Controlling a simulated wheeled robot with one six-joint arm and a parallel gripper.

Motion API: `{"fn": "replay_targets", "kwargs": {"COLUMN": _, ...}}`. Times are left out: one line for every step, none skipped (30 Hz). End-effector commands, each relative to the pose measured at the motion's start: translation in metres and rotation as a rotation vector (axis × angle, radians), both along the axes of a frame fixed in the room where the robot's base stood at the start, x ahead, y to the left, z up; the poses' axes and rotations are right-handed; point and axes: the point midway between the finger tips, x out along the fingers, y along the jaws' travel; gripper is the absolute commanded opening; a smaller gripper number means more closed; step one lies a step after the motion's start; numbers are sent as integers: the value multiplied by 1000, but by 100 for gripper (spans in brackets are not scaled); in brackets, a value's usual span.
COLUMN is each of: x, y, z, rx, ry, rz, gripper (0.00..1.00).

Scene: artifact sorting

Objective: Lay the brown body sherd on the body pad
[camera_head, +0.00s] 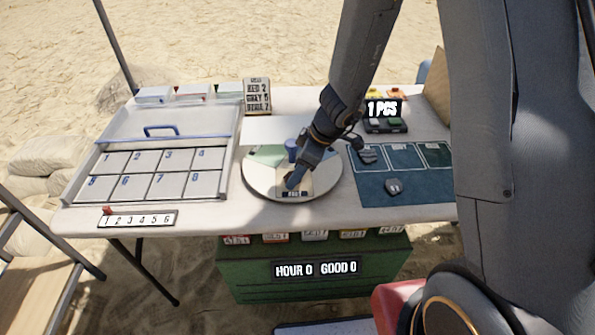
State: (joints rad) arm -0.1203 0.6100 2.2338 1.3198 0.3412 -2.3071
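My gripper (294,180) points down over the front middle of a round pale disc (257,178) on the table. Its fingertips are small and dark, and I cannot tell whether they are open or shut, or hold anything. I cannot make out a brown sherd; one may be hidden by the gripper. A dark teal mat (425,184) at the right has several marked pads along its back. Their labels are too small to read, so I cannot tell which is the body pad. A dark grey piece (370,155) lies on the left pad, and another (393,187) lies on the mat's front part.
A blue knob (291,147) stands on the disc behind the gripper. A numbered tray (160,186) with a blue handle fills the left. The mat's front right is bare.

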Motion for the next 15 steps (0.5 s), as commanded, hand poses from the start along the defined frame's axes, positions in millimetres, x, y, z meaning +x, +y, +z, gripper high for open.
{"fn": "replay_targets", "kwargs": {"x": 0, "y": 0, "z": -2, "rx": 0, "ry": 0, "rz": 0, "gripper": 28}}
{"fn": "replay_targets", "kwargs": {"x": 0, "y": 0, "z": -2, "rx": 0, "ry": 0, "rz": 0, "gripper": 28}}
{"fn": "replay_targets", "kwargs": {"x": 0, "y": 0, "z": -3, "rx": 0, "ry": 0, "rz": 0, "gripper": 28}}
{"fn": "replay_targets", "kwargs": {"x": 0, "y": 0, "z": -2, "rx": 0, "ry": 0, "rz": 0, "gripper": 53}}
{"fn": "replay_targets", "kwargs": {"x": 0, "y": 0, "z": -2, "rx": 0, "ry": 1, "rz": 0, "gripper": 58}}
{"fn": "replay_targets", "kwargs": {"x": 0, "y": 0, "z": -2, "rx": 0, "ry": 1, "rz": 0, "gripper": 65}}
{"fn": "replay_targets", "kwargs": {"x": 0, "y": 0, "z": -2, "rx": 0, "ry": 1, "rz": 0, "gripper": 69}}
{"fn": "replay_targets", "kwargs": {"x": 0, "y": 0, "z": -2, "rx": 0, "ry": 0, "rz": 0, "gripper": 69}}
{"fn": "replay_targets", "kwargs": {"x": 0, "y": 0, "z": -2, "rx": 0, "ry": 0, "rz": 0, "gripper": 69}}
{"fn": "replay_targets", "kwargs": {"x": 0, "y": 0, "z": -2, "rx": 0, "ry": 0, "rz": 0, "gripper": 69}}
{"fn": "replay_targets", "kwargs": {"x": 0, "y": 0, "z": -2, "rx": 0, "ry": 1, "rz": 0, "gripper": 69}}
{"fn": "replay_targets", "kwargs": {"x": 0, "y": 0, "z": -2, "rx": 0, "ry": 0, "rz": -1, "gripper": 69}}
{"fn": "replay_targets", "kwargs": {"x": 0, "y": 0, "z": -2, "rx": 0, "ry": 0, "rz": 0, "gripper": 69}}
{"fn": "replay_targets", "kwargs": {"x": 0, "y": 0, "z": -2, "rx": 0, "ry": 0, "rz": -1, "gripper": 69}}
{"fn": "replay_targets", "kwargs": {"x": 0, "y": 0, "z": -2, "rx": 0, "ry": 0, "rz": -1, "gripper": 69}}
